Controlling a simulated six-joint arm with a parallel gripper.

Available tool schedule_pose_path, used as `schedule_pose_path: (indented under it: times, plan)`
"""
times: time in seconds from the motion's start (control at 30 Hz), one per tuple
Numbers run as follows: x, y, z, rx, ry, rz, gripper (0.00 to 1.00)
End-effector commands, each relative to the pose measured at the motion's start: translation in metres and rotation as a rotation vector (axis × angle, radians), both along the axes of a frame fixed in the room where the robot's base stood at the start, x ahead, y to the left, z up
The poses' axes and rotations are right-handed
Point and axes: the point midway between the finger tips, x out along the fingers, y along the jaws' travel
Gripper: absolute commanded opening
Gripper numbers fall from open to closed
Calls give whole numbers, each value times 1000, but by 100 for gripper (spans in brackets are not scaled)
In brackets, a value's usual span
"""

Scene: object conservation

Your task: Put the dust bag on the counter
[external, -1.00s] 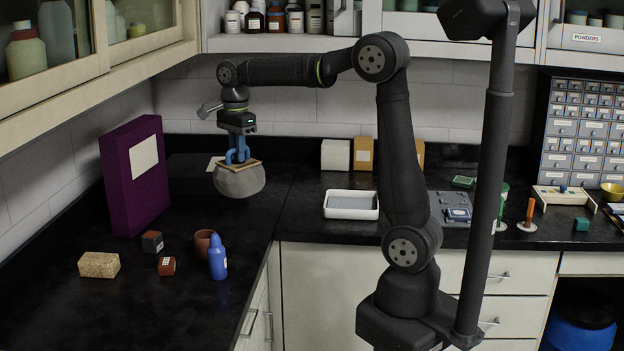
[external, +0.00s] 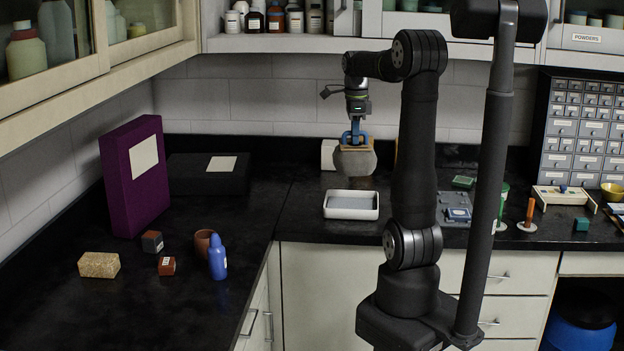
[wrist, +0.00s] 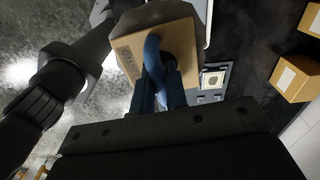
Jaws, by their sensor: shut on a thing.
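The dust bag (external: 355,162) is a grey rounded bag with a tan cardboard top. My gripper (external: 355,134), with blue fingers, is shut on it at the top. It hangs in the air above the back part of the white tray, close in front of the wall. In the wrist view, the bag's tan top (wrist: 158,55) with printed lettering sits between the blue fingers (wrist: 158,75), and part of its grey body shows behind. The dark counter (external: 300,190) runs below and to the left.
A purple box (external: 133,190) and a flat black box (external: 205,188) stand left. A blue bottle (external: 217,258), brown cup, small blocks and a cork block (external: 99,265) lie front left. The counter between is clear.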

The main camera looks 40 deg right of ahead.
Motion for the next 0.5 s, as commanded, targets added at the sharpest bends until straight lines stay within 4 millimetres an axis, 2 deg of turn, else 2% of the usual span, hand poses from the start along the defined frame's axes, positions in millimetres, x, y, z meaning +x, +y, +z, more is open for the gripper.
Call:
schedule_pose_path:
  times: [0.03,0.1,0.27,0.5]
  plan:
    - [-9,-12,1,0,-2,-34,0]
    - [-18,-23,0,0,-2,-67,0]
    - [-36,-43,-1,-1,-1,-131,0]
    - [-36,-41,-54,2,2,-129,0]
